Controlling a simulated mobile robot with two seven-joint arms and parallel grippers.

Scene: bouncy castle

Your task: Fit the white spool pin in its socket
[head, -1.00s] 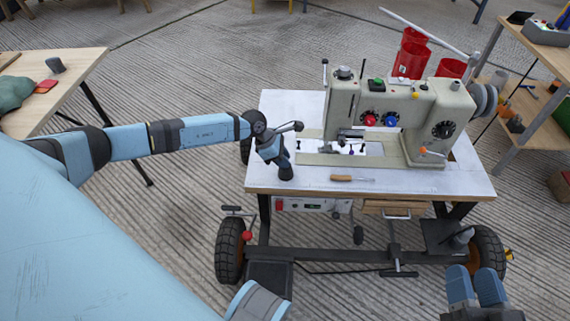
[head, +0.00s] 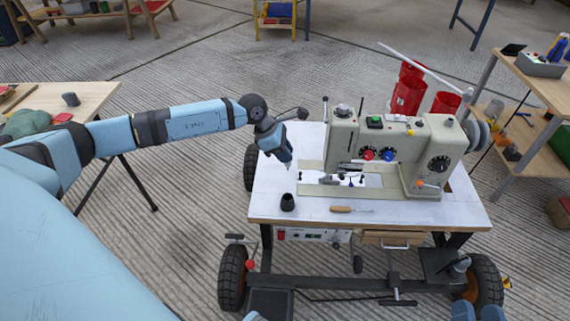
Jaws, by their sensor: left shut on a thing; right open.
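My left gripper (head: 284,158) is above the left part of the white sewing table, left of the beige sewing machine (head: 392,145). It is shut on a small pale thing (head: 288,166), mostly hidden by the fingers; it may be the white spool pin, but I cannot tell for sure. A black cup-like holder (head: 287,203) stands on the table below the gripper, apart from it. The pin's socket cannot be made out.
A wooden-handled tool (head: 342,209) lies near the front edge of the white table (head: 400,211). A long pale rod (head: 420,66) slants above the machine. Red bins (head: 407,96) stand behind it. Side benches stand at left (head: 95,97) and right (head: 535,85).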

